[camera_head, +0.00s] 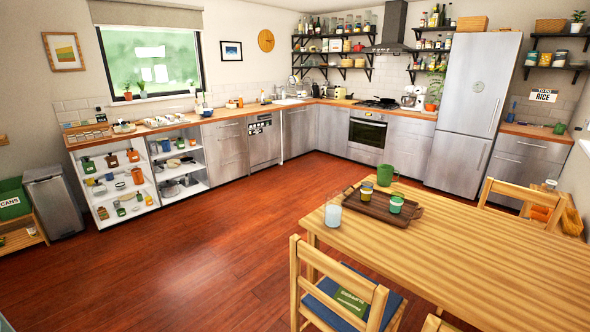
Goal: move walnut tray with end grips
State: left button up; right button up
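Neither of my grippers is in view.
A wooden chair (338,290) with a blue seat stands at the table's near side, another chair (520,200) at the far side. The right part of the table is bare. Red floor (220,240) is open toward the counters. Open shelves (120,185) and a bin (52,202) stand left.

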aim_at(378, 208)
jog(key=i+j+u, duration=0.4)
jog(key=i, duration=0.35)
jog(key=i+j+u, duration=0.15)
jog(key=i+u, duration=0.3)
jog(key=i, duration=0.3)
jog(key=i+l+u, duration=0.1)
jog(key=i+u, duration=0.3)
jog(key=i, duration=0.35)
jog(key=i+l+z, duration=0.1)
jog(key=i+z, duration=0.7)
jog(key=z, duration=0.15)
jog(key=i+j+z, duration=0.25)
jog(key=i+z, duration=0.25)
jog(key=i+j+z, duration=0.25)
jog(key=z, duration=0.2)
